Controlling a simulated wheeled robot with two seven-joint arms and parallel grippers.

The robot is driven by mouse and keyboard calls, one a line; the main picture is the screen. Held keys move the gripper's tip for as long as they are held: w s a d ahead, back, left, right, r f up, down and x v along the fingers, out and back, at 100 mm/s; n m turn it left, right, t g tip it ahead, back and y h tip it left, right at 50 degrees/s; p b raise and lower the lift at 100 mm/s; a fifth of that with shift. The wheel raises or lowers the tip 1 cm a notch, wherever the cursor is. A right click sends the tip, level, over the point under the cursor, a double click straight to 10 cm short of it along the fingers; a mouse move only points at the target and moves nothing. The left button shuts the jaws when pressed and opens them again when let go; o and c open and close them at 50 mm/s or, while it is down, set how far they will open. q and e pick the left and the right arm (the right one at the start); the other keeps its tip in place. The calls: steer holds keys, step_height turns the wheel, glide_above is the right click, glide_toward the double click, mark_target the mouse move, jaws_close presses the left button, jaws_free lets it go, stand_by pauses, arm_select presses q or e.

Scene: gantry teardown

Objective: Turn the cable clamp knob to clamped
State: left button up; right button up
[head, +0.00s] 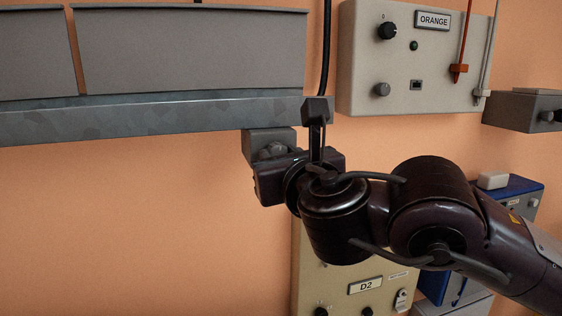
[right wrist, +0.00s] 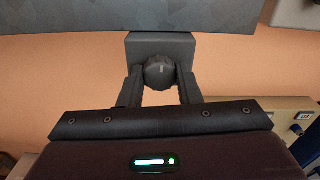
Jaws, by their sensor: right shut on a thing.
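The cable clamp is a dark grey block (head: 262,137) under the metal rail, left of centre in the head view. Its round dark knob (right wrist: 160,72) faces me in the right wrist view, with the block (right wrist: 160,45) behind it. My right gripper (right wrist: 160,86) has one finger on each side of the knob and is shut on it. In the head view the right gripper (head: 272,158) covers part of the knob. A faint mark shows on the knob's face, but I cannot read its setting. My left gripper is not in view.
A metal rail (head: 150,118) with grey panels runs along the upper left. A black cable (head: 326,50) hangs beside it. The D2 box (head: 340,275) stands below my right arm.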

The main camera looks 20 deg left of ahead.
steer(key=m+b, duration=0.4)
steer(key=m, duration=1.2)
steer(key=shift+m, duration=0.4)
stand_by(0.3)
steer(key=o, duration=1)
steer(key=shift+w, duration=0.1)
steer(key=shift+c, duration=0.2)
